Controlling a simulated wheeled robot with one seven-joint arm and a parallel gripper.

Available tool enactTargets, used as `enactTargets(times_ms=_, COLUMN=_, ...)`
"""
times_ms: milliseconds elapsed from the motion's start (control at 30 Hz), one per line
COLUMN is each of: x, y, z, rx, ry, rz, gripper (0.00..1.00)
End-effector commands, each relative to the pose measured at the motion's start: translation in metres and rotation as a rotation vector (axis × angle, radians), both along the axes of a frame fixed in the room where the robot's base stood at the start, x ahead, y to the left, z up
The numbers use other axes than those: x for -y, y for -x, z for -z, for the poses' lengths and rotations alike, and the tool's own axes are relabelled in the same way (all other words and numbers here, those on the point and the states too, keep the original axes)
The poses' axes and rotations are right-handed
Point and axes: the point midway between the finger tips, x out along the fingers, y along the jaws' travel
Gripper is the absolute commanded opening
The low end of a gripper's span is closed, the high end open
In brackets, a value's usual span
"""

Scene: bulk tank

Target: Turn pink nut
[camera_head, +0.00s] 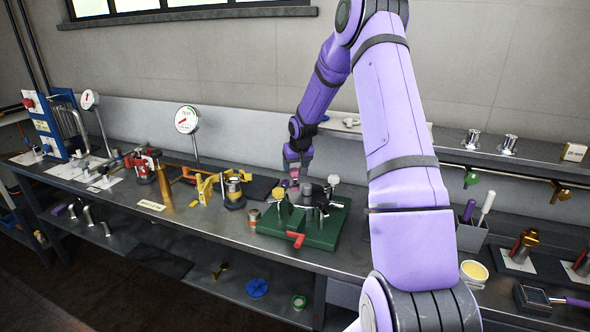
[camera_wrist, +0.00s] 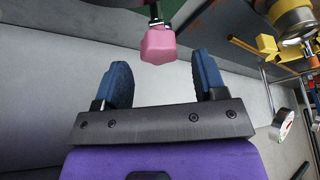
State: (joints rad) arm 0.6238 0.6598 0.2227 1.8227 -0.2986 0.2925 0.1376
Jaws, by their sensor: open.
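The pink nut (camera_wrist: 158,45) shows in the wrist view as a faceted pink piece on a dark stem. My gripper (camera_wrist: 162,68) is open, with its two blue fingers apart to the left and right. The nut lies between the lines of the fingers, just beyond their tips, and no finger touches it in this view. In the head view my gripper (camera_head: 297,164) points down over the back left of a green fixture (camera_head: 327,236). A small pink spot (camera_head: 294,173) shows there, partly hidden by the fingers.
The green fixture carries dark fittings and a red handle (camera_head: 295,239). A black and yellow fitting (camera_head: 234,193) and a dial gauge (camera_head: 187,120) stand to its left on the grey bench. A tool holder (camera_head: 472,232) stands to the right. A wall runs behind.

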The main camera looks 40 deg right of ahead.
Motion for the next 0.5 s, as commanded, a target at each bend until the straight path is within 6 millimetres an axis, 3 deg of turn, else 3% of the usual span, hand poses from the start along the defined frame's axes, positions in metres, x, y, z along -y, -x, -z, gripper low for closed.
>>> enactTargets(times_ms=233, x=-0.006, y=0.017, z=-0.045, rx=0.003, ry=0.002, rz=0.000, gripper=0.65)
enactTargets(times_ms=500, x=-0.010, y=0.028, z=-0.073, rx=0.001, ry=0.000, rz=0.000, gripper=0.65)
